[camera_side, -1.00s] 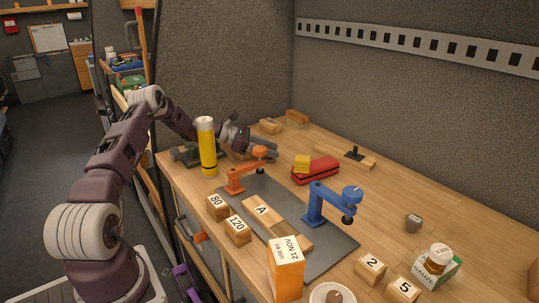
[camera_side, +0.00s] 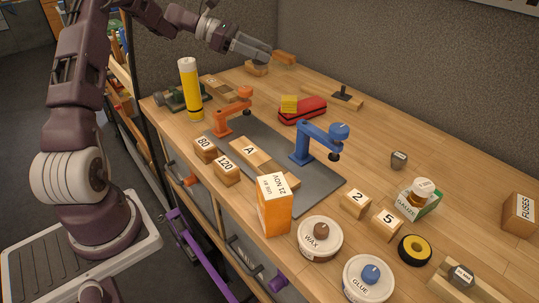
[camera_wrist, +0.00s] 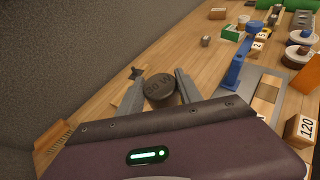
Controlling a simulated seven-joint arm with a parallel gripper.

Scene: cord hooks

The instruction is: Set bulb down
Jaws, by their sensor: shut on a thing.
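My gripper (camera_wrist: 159,92) is shut on the bulb (camera_wrist: 160,88), whose round dark grey end reads "20 W" in the wrist view. The bulb sits between the two grey fingers; its lower part is hidden by the hand. In the side view, my gripper (camera_side: 266,57) is over the far back part of the wooden bench (camera_side: 440,160), near the wall, and I cannot make out the bulb there. The gripper appears raised above the bench; the exact gap cannot be told.
A wooden block (camera_side: 257,69) and a brush-like piece (camera_side: 285,57) lie near the gripper. A red case (camera_side: 302,111) with a yellow block, an orange clamp (camera_side: 233,110), a blue clamp (camera_side: 318,143) and a yellow cylinder (camera_side: 190,90) stand nearer. Bare bench lies right of the black-knobbed board (camera_side: 346,97).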

